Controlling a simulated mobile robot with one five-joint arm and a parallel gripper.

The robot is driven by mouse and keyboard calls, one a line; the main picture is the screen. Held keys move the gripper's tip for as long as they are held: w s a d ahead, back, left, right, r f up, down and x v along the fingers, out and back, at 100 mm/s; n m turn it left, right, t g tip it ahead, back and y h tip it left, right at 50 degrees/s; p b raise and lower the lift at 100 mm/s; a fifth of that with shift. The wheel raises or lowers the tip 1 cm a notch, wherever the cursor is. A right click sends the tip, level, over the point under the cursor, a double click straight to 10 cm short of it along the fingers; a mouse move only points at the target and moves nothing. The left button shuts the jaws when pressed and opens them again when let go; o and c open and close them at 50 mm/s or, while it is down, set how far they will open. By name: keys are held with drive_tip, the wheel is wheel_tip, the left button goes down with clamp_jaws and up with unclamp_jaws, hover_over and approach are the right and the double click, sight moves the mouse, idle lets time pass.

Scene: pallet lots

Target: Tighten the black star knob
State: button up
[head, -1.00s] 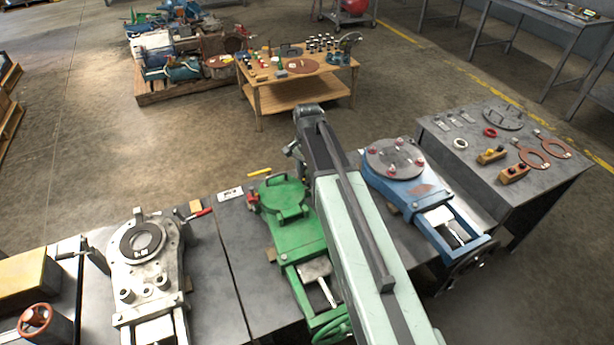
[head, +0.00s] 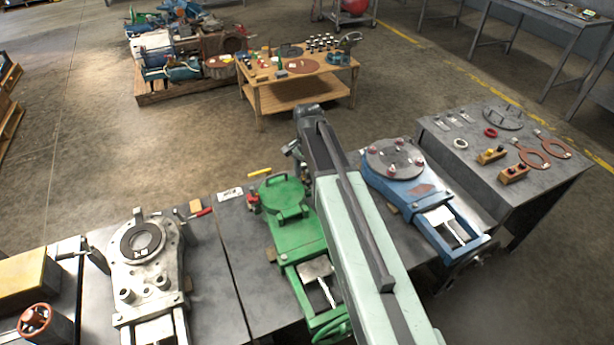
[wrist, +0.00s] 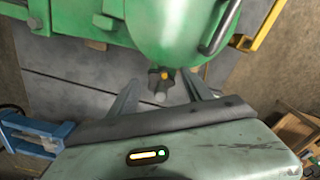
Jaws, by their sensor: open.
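In the head view the green valve (head: 292,235) lies on the bench left of my arm. The knob and my fingers cannot be made out there.
A grey valve (head: 150,265) stands to the left and a blue valve (head: 415,190) to the right on the dark bench. A side table (head: 540,190) with rings and small parts is at the right. A yellow handle (wrist: 262,24) shows near the green body.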

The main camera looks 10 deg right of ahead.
wheel_tip(320, 180, up, 8)
drive_tip(key=p, duration=0.8)
drive_tip(key=shift+f, duration=0.1)
drive_tip(key=s+r+n+p, duration=0.1)
drive_tip(key=s+n, duration=0.8)
drive_tip(key=s, duration=0.4)
drive_tip(key=shift+s+r+n, duration=0.2)
drive_tip(key=shift+s+n, duration=0.1)
drive_tip(key=shift+s, duration=0.05)
idle(0.5)
